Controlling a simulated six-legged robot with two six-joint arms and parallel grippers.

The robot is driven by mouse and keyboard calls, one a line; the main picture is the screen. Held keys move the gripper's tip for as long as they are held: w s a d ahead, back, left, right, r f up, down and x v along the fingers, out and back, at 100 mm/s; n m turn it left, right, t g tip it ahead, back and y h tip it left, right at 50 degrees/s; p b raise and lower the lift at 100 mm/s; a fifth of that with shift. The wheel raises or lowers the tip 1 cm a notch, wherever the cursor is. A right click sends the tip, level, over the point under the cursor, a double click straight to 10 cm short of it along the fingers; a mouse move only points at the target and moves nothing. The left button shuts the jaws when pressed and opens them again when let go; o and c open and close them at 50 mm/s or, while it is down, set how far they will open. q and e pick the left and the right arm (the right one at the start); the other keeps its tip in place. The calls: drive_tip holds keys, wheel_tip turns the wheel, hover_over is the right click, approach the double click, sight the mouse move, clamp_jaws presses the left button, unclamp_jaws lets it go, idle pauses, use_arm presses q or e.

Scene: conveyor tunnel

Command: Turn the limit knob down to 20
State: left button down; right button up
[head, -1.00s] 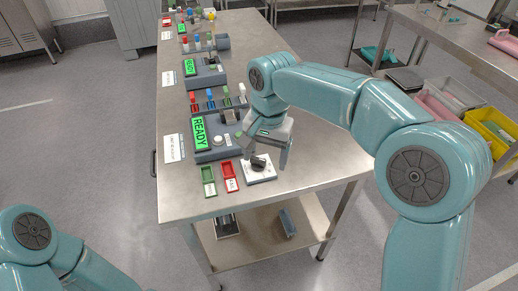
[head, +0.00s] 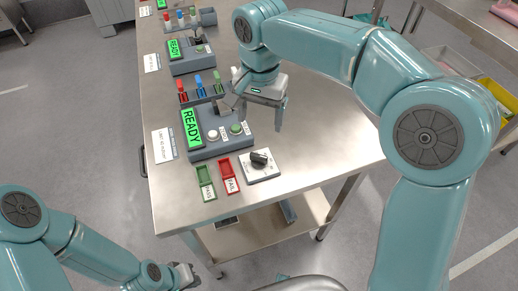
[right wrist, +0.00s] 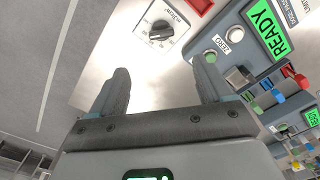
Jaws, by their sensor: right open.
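The limit knob (head: 260,159) is a black knob on a white square plate (head: 262,174) near the front of the steel table. It also shows in the right wrist view (right wrist: 160,30), with dial marks around it too small to read. My right gripper (head: 262,112) is open and empty. It hangs behind the knob, apart from it, at the right side of the grey READY device. In the right wrist view the two fingers (right wrist: 162,68) are spread, with the knob beyond them. My left gripper (head: 185,275) is low at the left, off the table, its jaws unclear.
The grey device with the green READY screen (head: 191,129) stands left of my right gripper. A green PASS tray (head: 205,184) and a red FAIL tray (head: 229,176) lie left of the knob. Another device (head: 187,52) stands farther back. Bare table lies right of the knob.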

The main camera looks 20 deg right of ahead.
sight(259, 155)
wheel_tip(259, 155, down, 13)
drive_tip(key=shift+w+a+r, duration=0.1)
drive_tip(key=shift+a, duration=0.05)
drive_tip(key=shift+w+f, duration=0.1)
drive_tip(key=shift+f, duration=0.45)
use_arm(q)
drive_tip(key=shift+s+f, duration=0.1)
drive_tip(key=shift+f, duration=0.15)
drive_tip(key=shift+a, duration=0.1)
use_arm(e)
drive_tip(key=c, duration=1)
drive_tip(key=shift+c, duration=0.2)
